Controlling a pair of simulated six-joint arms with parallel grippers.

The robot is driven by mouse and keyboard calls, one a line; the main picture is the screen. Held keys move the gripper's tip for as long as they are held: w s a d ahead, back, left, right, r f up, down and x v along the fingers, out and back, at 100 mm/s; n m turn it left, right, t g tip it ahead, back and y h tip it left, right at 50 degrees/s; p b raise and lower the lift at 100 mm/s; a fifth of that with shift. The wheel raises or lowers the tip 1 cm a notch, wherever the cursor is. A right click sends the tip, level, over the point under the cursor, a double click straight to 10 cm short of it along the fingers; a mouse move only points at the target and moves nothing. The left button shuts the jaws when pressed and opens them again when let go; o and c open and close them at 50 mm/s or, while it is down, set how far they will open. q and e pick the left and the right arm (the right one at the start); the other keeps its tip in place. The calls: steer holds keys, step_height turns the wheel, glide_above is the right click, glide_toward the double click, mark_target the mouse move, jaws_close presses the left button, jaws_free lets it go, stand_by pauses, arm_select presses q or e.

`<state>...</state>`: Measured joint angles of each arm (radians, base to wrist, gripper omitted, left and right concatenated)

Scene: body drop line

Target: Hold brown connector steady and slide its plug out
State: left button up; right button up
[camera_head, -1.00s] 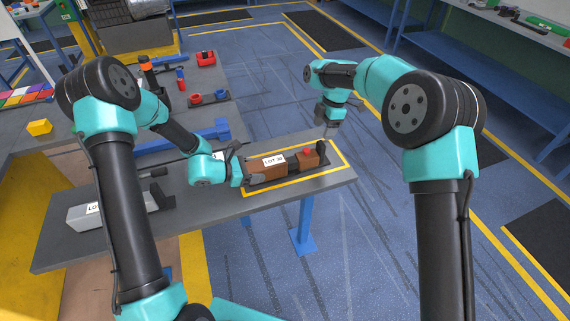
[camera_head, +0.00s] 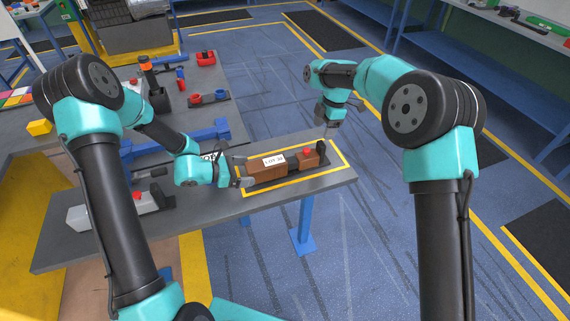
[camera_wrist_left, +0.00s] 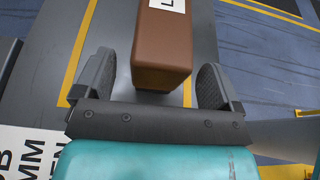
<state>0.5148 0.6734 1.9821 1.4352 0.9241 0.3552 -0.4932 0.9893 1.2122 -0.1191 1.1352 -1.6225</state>
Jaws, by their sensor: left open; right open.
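The brown connector (camera_head: 265,167) lies inside a yellow outline on the grey bench, with a white "LOT" label on top. Its plug (camera_head: 307,157), brown with a red button on top, sits at its right end, past a dark section. My left gripper (camera_head: 244,172) is at the connector's left end. In the left wrist view the connector's brown end (camera_wrist_left: 162,62) stands between the open fingers of my left gripper (camera_wrist_left: 157,88), with gaps on both sides. My right gripper (camera_head: 330,130) is open and hangs above and right of the plug, apart from it.
A grey connector (camera_head: 92,214) with a label lies on the left of the bench (camera_head: 215,215). A blue fixture (camera_head: 180,142), red and blue parts (camera_head: 208,97) and a yellow block (camera_head: 39,127) are behind. The bench edge lies close to the outline.

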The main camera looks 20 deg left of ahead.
arm_select(q)
steer(key=v, duration=0.8)
arm_select(e)
steer(key=shift+a+f, duration=0.1)
